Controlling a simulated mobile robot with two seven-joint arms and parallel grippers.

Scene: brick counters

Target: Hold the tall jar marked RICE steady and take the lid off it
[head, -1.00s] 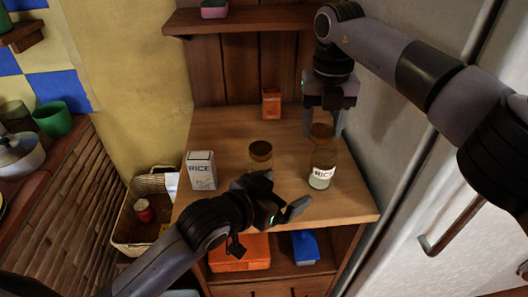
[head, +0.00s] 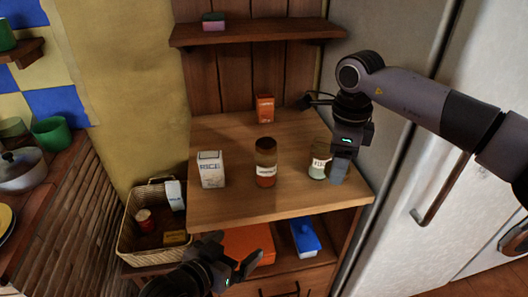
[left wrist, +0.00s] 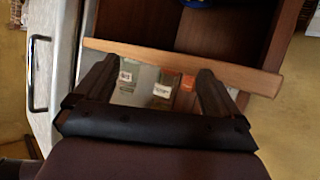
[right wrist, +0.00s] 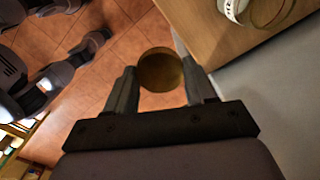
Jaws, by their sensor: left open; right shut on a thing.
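The glass jar marked RICE (head: 318,168) stands upright on the wooden counter at the right, with pale contents low in it. In the right wrist view the jar (right wrist: 262,10) is at the top right edge and its top looks uncovered. My right gripper (head: 338,172) is just right of the jar. It is shut on a round gold-brown lid (right wrist: 161,70), apart from the jar; the head view hides the lid. My left gripper (head: 240,268) is open and empty, low in front of the counter. The left wrist view shows the jar (left wrist: 128,85) beyond its fingers.
A brown-lidded jar (head: 265,170) with orange contents stands mid-counter, left of the RICE jar. A white RICE box (head: 211,170) stands further left, an orange box (head: 265,107) at the back. A wall shelf (head: 250,33) overhangs the back; the fridge (head: 440,160) bounds the right.

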